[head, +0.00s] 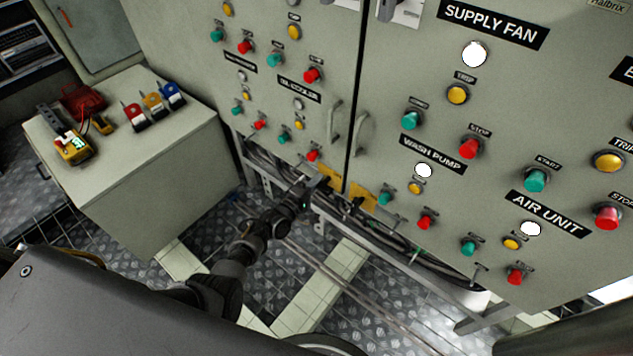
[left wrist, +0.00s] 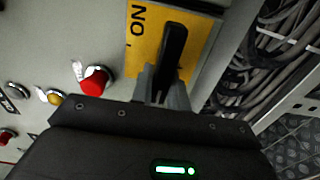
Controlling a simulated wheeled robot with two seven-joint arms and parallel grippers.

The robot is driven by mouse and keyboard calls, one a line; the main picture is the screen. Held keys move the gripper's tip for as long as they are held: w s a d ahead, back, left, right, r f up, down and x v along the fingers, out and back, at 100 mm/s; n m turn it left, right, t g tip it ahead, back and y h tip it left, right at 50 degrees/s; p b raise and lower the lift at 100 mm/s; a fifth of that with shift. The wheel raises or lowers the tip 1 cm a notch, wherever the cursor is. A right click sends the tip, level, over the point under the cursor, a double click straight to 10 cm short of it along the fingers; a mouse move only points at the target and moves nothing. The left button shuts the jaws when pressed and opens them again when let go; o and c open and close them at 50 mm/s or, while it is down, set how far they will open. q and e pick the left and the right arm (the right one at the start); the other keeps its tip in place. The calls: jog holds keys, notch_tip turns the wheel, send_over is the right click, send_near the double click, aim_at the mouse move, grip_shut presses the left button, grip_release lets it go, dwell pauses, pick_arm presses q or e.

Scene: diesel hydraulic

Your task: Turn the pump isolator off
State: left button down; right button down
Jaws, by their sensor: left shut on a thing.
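The pump isolator has a yellow plate (left wrist: 146,38) marked ON and a black handle (left wrist: 173,45), seen close in the left wrist view. The word ON lies beside the handle, turned sideways; no other marking on the plate is readable. My left gripper (left wrist: 162,88) is shut on the black handle. In the head view my left gripper (head: 307,191) is at the lower edge of the cabinet, beside a yellow plate (head: 332,177); the handle there is hidden. My right gripper is not in view.
A second yellow plate (head: 361,195) with a dark handle sits close to the right. A red button (left wrist: 96,80) is near the isolator. Cables (head: 400,238) and a metal frame run below the cabinet. A bench (head: 150,165) with padlocks stands left.

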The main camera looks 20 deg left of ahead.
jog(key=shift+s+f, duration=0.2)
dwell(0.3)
pick_arm(q)
jog(key=c, duration=1.4)
grip_release()
jog(key=shift+f, duration=0.1)
jog(key=shift+o, duration=0.2)
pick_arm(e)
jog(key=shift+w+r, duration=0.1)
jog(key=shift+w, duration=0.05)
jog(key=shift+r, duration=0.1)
